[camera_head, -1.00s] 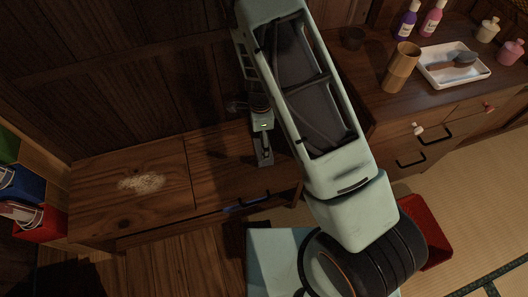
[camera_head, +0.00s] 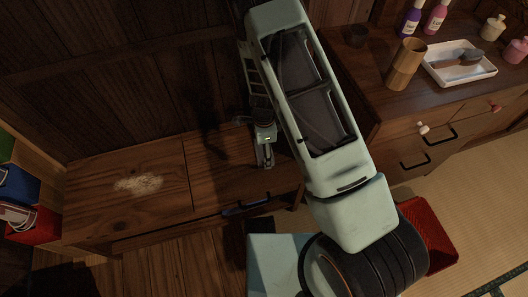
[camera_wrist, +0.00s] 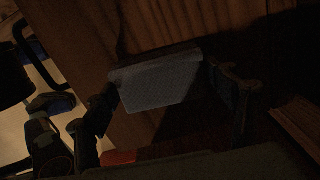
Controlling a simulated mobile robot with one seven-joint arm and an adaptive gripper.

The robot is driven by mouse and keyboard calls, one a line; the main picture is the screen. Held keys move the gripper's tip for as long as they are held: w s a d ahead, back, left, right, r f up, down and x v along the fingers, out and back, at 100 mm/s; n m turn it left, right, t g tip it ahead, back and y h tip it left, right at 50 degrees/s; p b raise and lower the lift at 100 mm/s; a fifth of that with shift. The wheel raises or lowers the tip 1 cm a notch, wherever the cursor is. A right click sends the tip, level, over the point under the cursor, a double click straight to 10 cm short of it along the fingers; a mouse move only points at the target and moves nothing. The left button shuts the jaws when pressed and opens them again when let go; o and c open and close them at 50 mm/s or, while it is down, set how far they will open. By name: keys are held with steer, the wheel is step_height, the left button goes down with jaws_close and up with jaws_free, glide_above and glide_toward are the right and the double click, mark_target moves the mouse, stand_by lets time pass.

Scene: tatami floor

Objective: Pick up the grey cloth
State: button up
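My gripper (camera_head: 265,158) is above the right part of the low wooden cabinet top, close to the dark wall panel. The wrist view shows its two dark fingers (camera_wrist: 165,88) set apart, one at each side of the grey cloth (camera_wrist: 158,86). The cloth looks like a folded, flat grey slab that spans the gap and touches both fingertips, so the gripper appears shut on it. The wrist view is dark, and the exact contact is hard to see. In the head view the cloth is hard to tell apart from the fingers.
The low cabinet (camera_head: 95,225) has a pale powdery patch (camera_head: 138,184) on its left top. A taller cabinet at right bears a wooden cup (camera_head: 405,65), a white tray (camera_head: 475,78) with a brush, and bottles. A red bin (camera_head: 437,238) stands on the tatami.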

steer(key=c, duration=0.5)
steer(key=shift+c, duration=0.2)
steer(key=shift+r, duration=0.45)
step_height(320, 180, up, 2)
steer(key=shift+r+p, duration=0.2)
steer(key=shift+p, duration=0.45)
steer(key=s+d+r+p, duration=0.1)
steer(key=r, duration=0.1)
steer(key=s+d+r, duration=0.1)
steer(key=s+r, duration=0.1)
steer(key=s+r+p, duration=0.1)
steer(key=r, duration=0.1)
steer(key=shift+s+d+r+p, duration=0.35)
steer(key=shift+s+d+r, duration=0.05)
steer(key=s+d+r, duration=0.3)
steer(key=s+d, duration=0.1)
steer(key=s, duration=0.3)
steer(key=shift+s+d+p, duration=0.15)
steer(key=shift+d+p, duration=0.05)
steer(key=shift+p, duration=0.15)
